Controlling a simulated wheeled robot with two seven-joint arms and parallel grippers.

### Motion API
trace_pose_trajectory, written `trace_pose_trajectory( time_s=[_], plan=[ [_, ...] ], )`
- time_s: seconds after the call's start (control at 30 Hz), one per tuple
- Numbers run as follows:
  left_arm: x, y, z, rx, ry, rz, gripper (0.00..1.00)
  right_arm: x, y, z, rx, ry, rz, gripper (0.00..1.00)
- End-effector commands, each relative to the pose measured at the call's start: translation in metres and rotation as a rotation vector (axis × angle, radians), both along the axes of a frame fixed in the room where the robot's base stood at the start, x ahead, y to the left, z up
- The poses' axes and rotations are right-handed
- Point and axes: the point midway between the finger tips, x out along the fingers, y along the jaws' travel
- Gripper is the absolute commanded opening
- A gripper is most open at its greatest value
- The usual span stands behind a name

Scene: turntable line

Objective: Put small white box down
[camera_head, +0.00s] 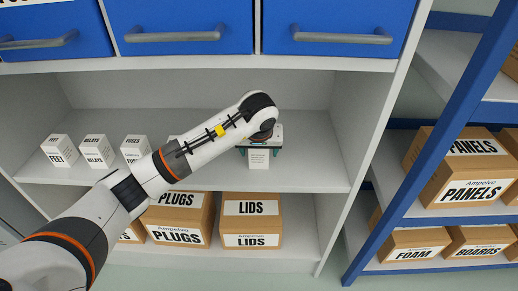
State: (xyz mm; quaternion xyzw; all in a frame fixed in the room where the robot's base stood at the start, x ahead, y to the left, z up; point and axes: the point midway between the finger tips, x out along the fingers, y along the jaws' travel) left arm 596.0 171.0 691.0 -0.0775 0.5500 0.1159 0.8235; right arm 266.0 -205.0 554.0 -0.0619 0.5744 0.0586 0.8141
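A small white box (259,159) with faint print on its front is on the middle shelf, between the teal fingers of my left gripper (259,152). The gripper points down, with one finger at each side of the box, and looks shut on it. The box is upright and its lower edge is at or very near the shelf surface; I cannot tell if it touches. The top of the box is hidden under the gripper. My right gripper is not in view.
Small white boxes labelled FEET (58,152), RELAYS (97,152) and FUSES (134,150) stand left on the white shelf (310,174). Blue drawers (185,25) hang above. Brown cartons (252,220) stand below. The shelf right of the gripper is clear, up to the side wall.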

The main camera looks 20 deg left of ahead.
Motion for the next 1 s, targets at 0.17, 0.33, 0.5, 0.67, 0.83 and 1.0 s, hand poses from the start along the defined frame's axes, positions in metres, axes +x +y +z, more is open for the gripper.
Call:
trace_pose_trajectory(
  time_s=[0.17, 0.33, 0.5, 0.67, 0.83, 1.0],
  plan=[
    [0.000, 0.000, 0.001, 0.000, 0.000, 0.000, 0.71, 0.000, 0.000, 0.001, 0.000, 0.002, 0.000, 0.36],
    [-0.004, -0.001, 0.018, 0.001, -0.005, -0.001, 0.71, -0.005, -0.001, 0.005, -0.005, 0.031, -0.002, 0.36],
    [-0.018, -0.005, 0.056, 0.002, -0.007, -0.002, 0.71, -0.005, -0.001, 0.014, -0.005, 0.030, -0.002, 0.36],
    [-0.058, -0.016, 0.050, 0.003, -0.001, -0.006, 0.71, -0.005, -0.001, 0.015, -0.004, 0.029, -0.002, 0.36],
    [-0.096, -0.027, 0.050, 0.001, -0.001, -0.005, 0.71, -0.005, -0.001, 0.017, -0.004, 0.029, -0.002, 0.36],
    [-0.121, -0.035, 0.049, 0.000, 0.000, -0.003, 0.71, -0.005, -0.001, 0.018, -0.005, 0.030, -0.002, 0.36]
  ],
)
